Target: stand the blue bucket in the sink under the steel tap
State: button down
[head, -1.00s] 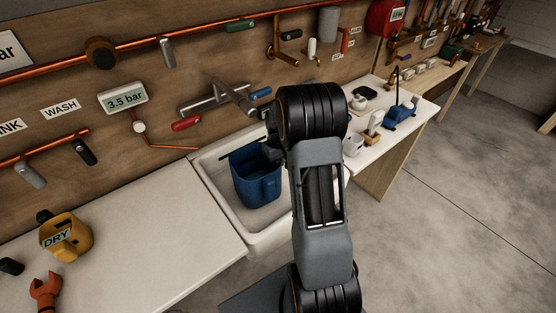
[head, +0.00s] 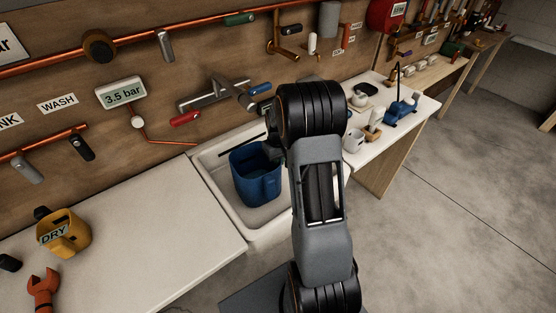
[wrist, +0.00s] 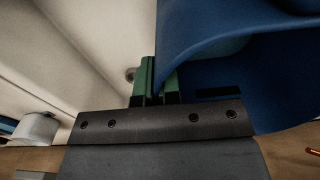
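The blue bucket (head: 257,178) is upright inside the white sink (head: 219,189), toward the sink's right side in the head view. I cannot tell whether its base touches the sink floor. The steel tap (head: 215,95) is on the wall behind and above it. In the wrist view, my gripper's green fingertips (wrist: 157,84) lie on either side of the bucket's wall (wrist: 215,70) at the rim, and look closed on it.
A white counter (head: 130,225) lies left of the sink, with a yellow DRY jug (head: 66,238) and a red wrench (head: 43,291). Right of the sink are a white mug (head: 354,141) and a blue tool (head: 400,111). Copper pipes and valve handles line the wall.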

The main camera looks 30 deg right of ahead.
jog(key=shift+f, duration=0.3)
jog(key=c, duration=1.2)
grip_release()
jog(key=shift+c, duration=0.2)
jog(key=shift+r, duration=0.1)
notch_tip(320, 180, up, 14)
jog(key=shift+b, duration=0.45)
jog(key=shift+f, duration=0.2)
